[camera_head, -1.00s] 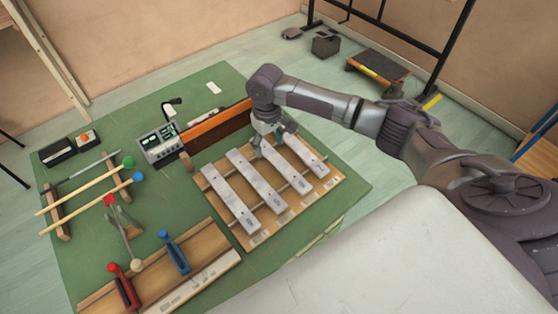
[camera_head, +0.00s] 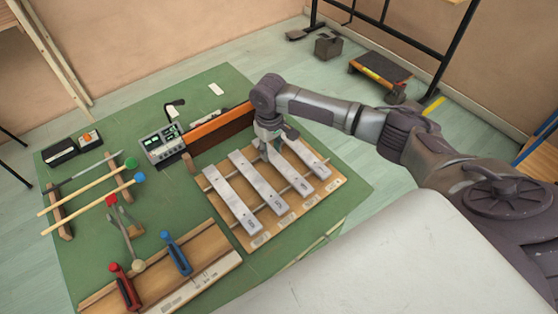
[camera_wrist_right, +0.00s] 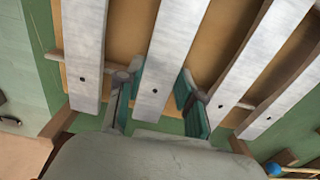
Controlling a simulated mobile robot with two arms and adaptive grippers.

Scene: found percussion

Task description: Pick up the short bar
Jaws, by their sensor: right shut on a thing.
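Several grey metal bars lie side by side on a wooden frame (camera_head: 250,242), getting shorter from left to right in the head view. The rightmost bar (camera_head: 308,158) looks shortest; it is at the left in the right wrist view (camera_wrist_right: 84,50). My right gripper (camera_head: 268,150) is at the far end of the second bar from the right (camera_head: 291,172). In the wrist view the teal fingers of this gripper (camera_wrist_right: 158,100) stand on either side of that bar (camera_wrist_right: 170,50), shut on it. The bar still lies in line with its neighbours. My left gripper is out of view.
Neighbouring bars lie close on both sides of my right gripper. An orange-brown box (camera_head: 220,127) and a grey device with dials (camera_head: 162,145) stand behind the frame. Mallets (camera_head: 90,190) rest on the left. A wooden board with red and blue clamps (camera_head: 178,255) lies in front.

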